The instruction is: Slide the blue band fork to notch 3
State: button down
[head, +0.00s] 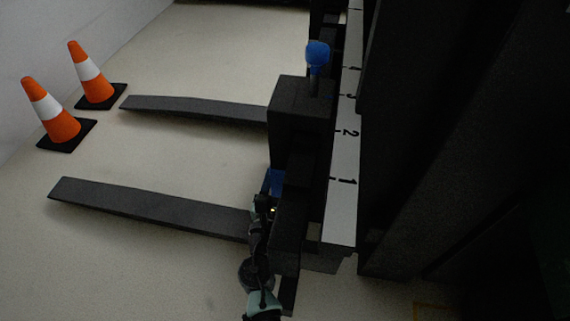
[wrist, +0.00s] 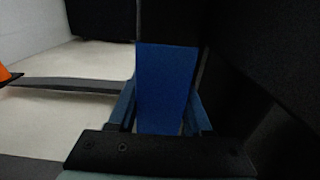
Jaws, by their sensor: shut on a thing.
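The near fork (head: 150,207) lies low, with its black upright block beside the low end of the numbered rail (head: 342,210), below the mark 1. A blue band (head: 277,181) shows on this fork's upright. My gripper (head: 268,206) is at that upright, partly hidden by its own wrist. In the wrist view the blue band (wrist: 166,75) stands upright between the fingers of my gripper (wrist: 164,112), which are shut on it. The far fork (head: 195,107) has a black block topped by a blue knob (head: 318,54), beside the marks 2 and 3.
Two orange and white cones (head: 52,112) stand on the floor at the left, near the fork tips. The dark machine body (head: 430,150) fills the right side. Pale floor (head: 150,155) is clear between the forks.

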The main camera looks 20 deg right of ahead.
jog(key=shift+c, duration=1.6)
grip_release()
jog(key=p+v, duration=0.4)
jog(key=v, duration=0.9)
jog(key=shift+w, duration=0.1)
